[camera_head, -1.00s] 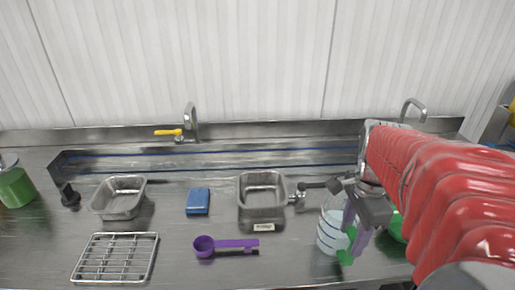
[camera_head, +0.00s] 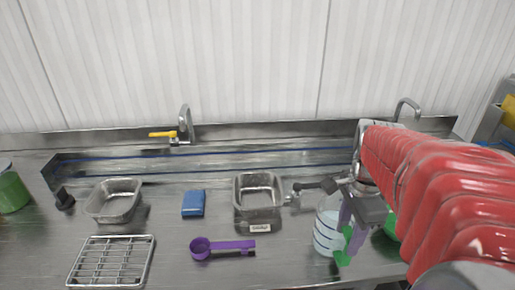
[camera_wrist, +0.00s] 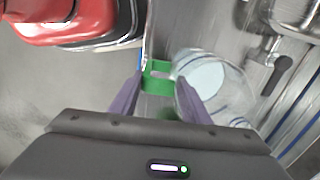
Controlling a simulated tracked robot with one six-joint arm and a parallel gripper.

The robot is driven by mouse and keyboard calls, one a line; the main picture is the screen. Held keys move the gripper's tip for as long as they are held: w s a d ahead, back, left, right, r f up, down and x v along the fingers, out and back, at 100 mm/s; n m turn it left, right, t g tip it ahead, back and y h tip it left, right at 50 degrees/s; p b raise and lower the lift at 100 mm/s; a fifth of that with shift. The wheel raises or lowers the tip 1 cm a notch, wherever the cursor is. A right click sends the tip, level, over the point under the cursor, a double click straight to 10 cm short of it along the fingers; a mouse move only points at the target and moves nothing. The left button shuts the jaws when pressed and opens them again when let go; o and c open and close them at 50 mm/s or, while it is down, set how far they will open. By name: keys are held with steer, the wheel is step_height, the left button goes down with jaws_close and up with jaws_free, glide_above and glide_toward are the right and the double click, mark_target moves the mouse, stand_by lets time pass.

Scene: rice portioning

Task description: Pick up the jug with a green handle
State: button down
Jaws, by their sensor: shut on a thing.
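The jug (camera_head: 324,232) is clear with blue bands and a green handle (camera_head: 343,257), and stands upright at the right of the steel counter in the head view. My gripper (camera_head: 351,232) is at the jug's right side, its purple fingers pointing down at the handle. In the wrist view the green handle (camera_wrist: 157,78) lies between the two finger tips of my gripper (camera_wrist: 155,92), with the jug (camera_wrist: 212,85) just to the right. The gripper is shut on the handle. The fingers hide part of the handle.
A steel pan (camera_head: 257,197) with a label stands left of the jug. A purple scoop (camera_head: 222,247), a blue sponge (camera_head: 193,203), a second pan (camera_head: 114,200) and a wire rack (camera_head: 111,262) lie further left. A green object (camera_head: 391,226) is partly hidden behind my arm.

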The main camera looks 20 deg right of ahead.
steer(key=shift+r, duration=0.1)
steer(key=shift+r, duration=4.85)
